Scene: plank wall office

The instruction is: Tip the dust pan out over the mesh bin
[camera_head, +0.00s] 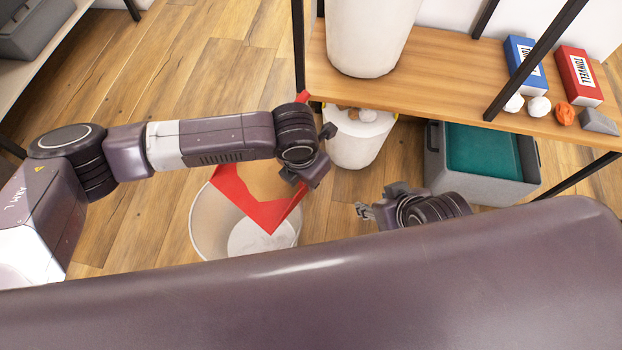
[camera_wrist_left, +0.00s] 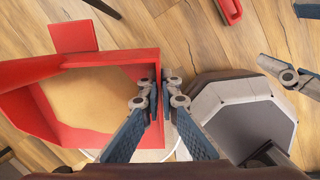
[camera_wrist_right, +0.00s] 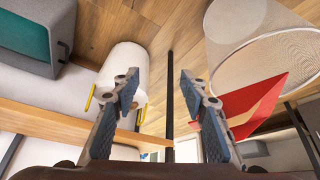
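The red dust pan (camera_head: 270,215) is held above the mesh bin (camera_head: 197,222) and overlaps its rim in the head view. A tan layer (camera_wrist_left: 95,97) covers its inside; I cannot tell if it is loose dust. My left gripper (camera_head: 318,155) is shut on the pan's side wall, one finger inside and one outside in the left wrist view (camera_wrist_left: 161,90). My right gripper (camera_head: 372,206) is open and empty, right of the pan. The right wrist view (camera_wrist_right: 163,95) shows its fingers wide apart, with the mesh bin (camera_wrist_right: 260,50) and pan (camera_wrist_right: 252,105) to the right.
A wooden shelf (camera_head: 440,85) with black posts stands behind, bearing a blue box (camera_head: 524,65), a red box (camera_head: 578,76) and small items. Below it are a white container (camera_head: 355,145) and a grey bin (camera_head: 480,190) with a teal inside. Plank floor left of the mesh bin is clear.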

